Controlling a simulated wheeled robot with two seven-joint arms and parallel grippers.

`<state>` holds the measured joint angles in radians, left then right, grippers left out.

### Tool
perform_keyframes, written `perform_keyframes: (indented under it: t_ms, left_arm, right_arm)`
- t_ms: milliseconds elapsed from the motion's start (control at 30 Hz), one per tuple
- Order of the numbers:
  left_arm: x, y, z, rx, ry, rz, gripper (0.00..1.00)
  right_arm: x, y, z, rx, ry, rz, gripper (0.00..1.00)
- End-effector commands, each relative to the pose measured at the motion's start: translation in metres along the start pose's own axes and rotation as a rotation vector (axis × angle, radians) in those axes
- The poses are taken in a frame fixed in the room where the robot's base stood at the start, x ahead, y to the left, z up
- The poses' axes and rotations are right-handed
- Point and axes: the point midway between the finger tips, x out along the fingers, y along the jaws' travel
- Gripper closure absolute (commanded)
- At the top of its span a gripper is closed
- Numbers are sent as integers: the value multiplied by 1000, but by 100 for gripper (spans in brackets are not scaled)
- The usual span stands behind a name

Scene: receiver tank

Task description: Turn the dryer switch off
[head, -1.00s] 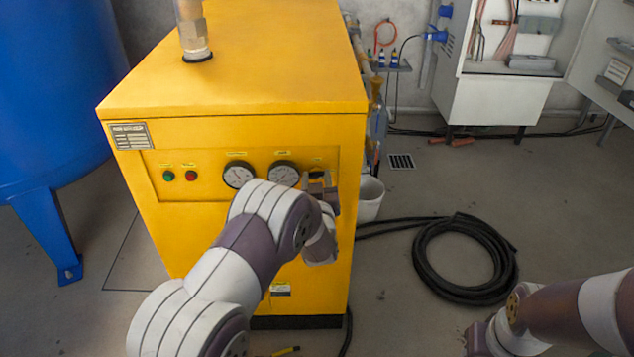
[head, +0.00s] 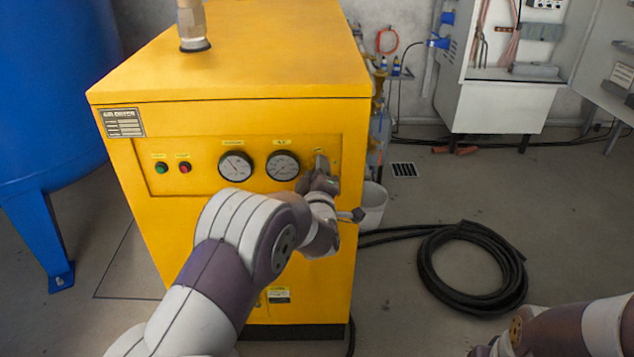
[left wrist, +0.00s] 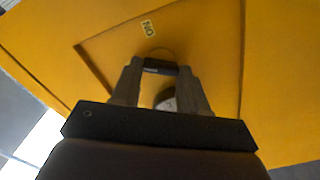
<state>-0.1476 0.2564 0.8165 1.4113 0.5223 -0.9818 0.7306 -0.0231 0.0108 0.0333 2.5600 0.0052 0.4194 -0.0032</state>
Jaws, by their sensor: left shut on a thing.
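The yellow dryer (head: 230,60) stands in the middle of the head view, its front panel facing me. The dryer switch is a small dark knob at the panel's right end, right of the two gauges. In the head view my left gripper (head: 320,168) covers it. In the left wrist view the dark switch (left wrist: 160,66) sits between the fingertips of my left gripper (left wrist: 160,72), which is shut on it. An "ON" label (left wrist: 148,28) shows upside down near it. The switch's exact angle is hard to tell. My right gripper is out of view; only my right arm shows at lower right.
The panel also carries a green button (head: 162,168), a red button (head: 185,168) and two gauges (head: 283,165). A blue tank (head: 50,100) stands at left. A white bucket (head: 373,205) and a coiled black hose (head: 472,268) are on the floor at right.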

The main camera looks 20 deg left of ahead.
Motion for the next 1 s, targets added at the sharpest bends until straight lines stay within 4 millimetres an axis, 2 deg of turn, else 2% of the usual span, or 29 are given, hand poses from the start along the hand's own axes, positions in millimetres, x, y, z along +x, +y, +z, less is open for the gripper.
perform_keyframes:
  t_ms: [33,100,500,700,1000]
  left_arm:
    - [0,-7,4,-39,-1,-2,87]
    - [0,-8,4,-104,-2,-2,87]
    - [0,-8,4,-406,-2,-3,87]
    - [0,-7,4,-492,-2,-5,87]
    - [0,-5,2,-543,-2,-5,87]
  right_arm:
    - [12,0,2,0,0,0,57]
    - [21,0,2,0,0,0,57]
    - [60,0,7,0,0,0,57]
    - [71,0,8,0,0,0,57]
    - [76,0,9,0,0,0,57]
